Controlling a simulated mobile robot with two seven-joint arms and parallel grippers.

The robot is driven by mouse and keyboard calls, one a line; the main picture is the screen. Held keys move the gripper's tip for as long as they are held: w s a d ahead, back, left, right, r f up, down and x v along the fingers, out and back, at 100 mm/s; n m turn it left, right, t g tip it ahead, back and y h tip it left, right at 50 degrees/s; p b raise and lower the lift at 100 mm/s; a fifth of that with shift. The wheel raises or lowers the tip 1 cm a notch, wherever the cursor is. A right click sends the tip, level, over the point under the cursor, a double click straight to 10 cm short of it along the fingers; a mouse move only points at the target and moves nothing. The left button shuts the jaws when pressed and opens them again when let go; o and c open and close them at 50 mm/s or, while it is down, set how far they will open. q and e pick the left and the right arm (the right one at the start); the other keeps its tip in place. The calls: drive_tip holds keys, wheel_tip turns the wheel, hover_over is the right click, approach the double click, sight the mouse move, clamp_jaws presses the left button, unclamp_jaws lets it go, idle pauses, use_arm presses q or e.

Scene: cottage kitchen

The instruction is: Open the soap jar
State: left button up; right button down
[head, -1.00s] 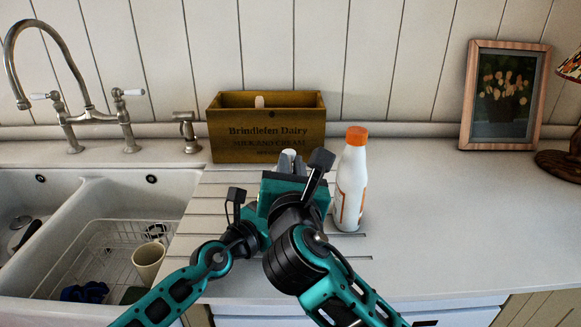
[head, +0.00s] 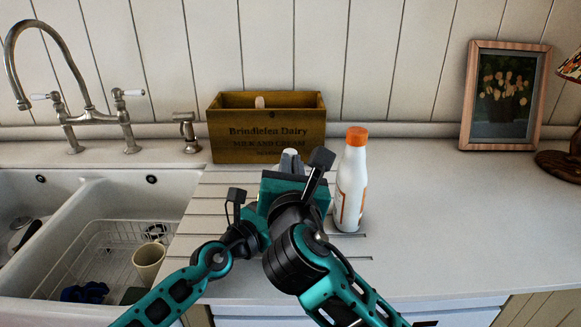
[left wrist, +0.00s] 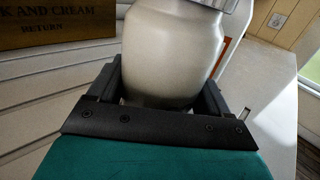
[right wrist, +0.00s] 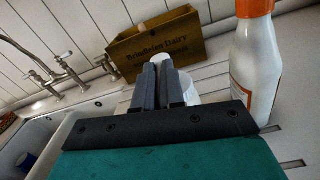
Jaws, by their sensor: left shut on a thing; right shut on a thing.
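The soap jar (left wrist: 172,55) is a pale, rounded jar that fills the middle of the left wrist view. My left gripper (left wrist: 160,85) is shut on its body, one finger on each side. A greyish edge, probably the lid (left wrist: 208,3), is cut off at the top of that view. My right gripper (right wrist: 158,78) is shut with its fingers close together at the top of the jar, apparently on the lid. Part of the pale jar (right wrist: 188,86) shows behind those fingers. In the head view my right gripper and wrist hide most of the jar and the left gripper.
A white bottle with an orange cap (head: 351,185) stands close on the right. A wooden dairy crate (head: 268,148) stands behind. The sink (head: 75,205) with a cup (head: 149,262) is on the left. The counter on the right is clear up to a framed picture (head: 504,95).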

drive_tip(key=shift+r, duration=1.05)
drive_tip(key=shift+r, duration=2)
use_arm(q)
drive_tip(key=o, duration=1.4)
drive_tip(key=shift+a, duration=0.1)
